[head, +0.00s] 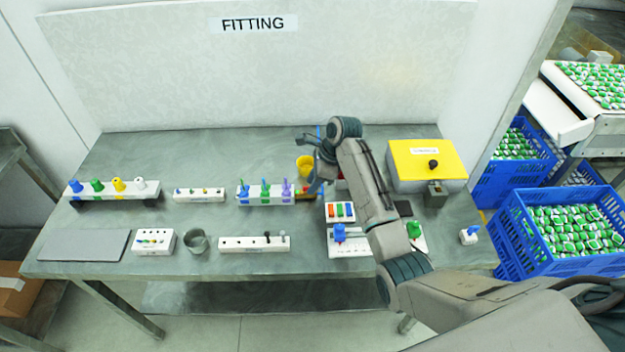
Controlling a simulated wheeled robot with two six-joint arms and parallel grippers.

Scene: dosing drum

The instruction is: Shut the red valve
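My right gripper (314,184) points down over the middle right of the table, behind my own forearm. It is small and partly covered by its wrist, so I cannot tell whether its fingers are open or shut. I cannot make out a red valve clearly. A small red and white piece (341,184) shows just right of the gripper, mostly hidden by my arm. A blue-handled valve (340,232) stands on a white base in front, and a green-handled valve (414,229) stands to its right, beyond my forearm. My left gripper is not in view.
A yellow-lidded box (428,160) stands at the back right. A yellow cup (305,165) is close to my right gripper. A rack with coloured pegs (266,200) stands to its left. A grey cup (196,241) and grey mat (85,245) lie at left. The back left tabletop is clear.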

